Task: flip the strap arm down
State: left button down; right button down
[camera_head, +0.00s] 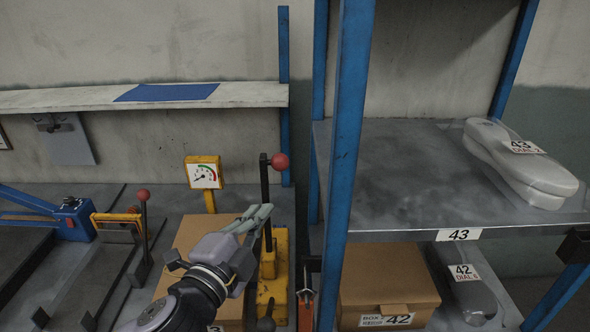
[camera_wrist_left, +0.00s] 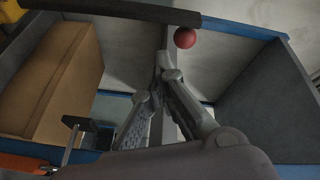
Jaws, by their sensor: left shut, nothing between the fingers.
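A black arm (camera_head: 265,190) with a red ball knob (camera_head: 279,161) stands upright on a yellow stand (camera_head: 271,290) in the head view. I take it for the strap arm, but no label confirms this. My left gripper (camera_head: 262,212) is shut and empty, its fingertips in front of or beside the black arm below the knob. Contact cannot be told. In the left wrist view the red knob (camera_wrist_left: 185,38) shows just beyond the shut fingertips (camera_wrist_left: 166,70), with a dark bar (camera_wrist_left: 120,11) across the top. My right gripper is not in view.
A cardboard box (camera_head: 195,232) and a yellow gauge (camera_head: 204,174) stand behind my left gripper. A blue shelf post (camera_head: 346,140) rises at the right. The shelf holds a grey sole mould (camera_head: 520,165). Another red-knobbed lever (camera_head: 143,215) stands at the left.

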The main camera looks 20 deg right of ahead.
pick_arm(q)
jog(key=shift+s+d+r+m+g+h, duration=0.15)
jog(key=shift+d+r+m+h, duration=0.3)
jog(key=shift+m, duration=0.3)
jog(key=shift+d+r+m+g+h, duration=0.1)
jog(key=shift+d+r+m+h, duration=0.15)
jog(key=shift+r+m, duration=0.4)
jog(key=shift+s+d+r+m+g+h, duration=0.15)
jog(key=shift+d+r+m+h, duration=0.2)
jog(key=shift+m, duration=0.45)
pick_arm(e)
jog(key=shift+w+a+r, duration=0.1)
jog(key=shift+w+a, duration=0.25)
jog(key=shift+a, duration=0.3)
pick_arm(q)
jog(key=shift+r, duration=0.1)
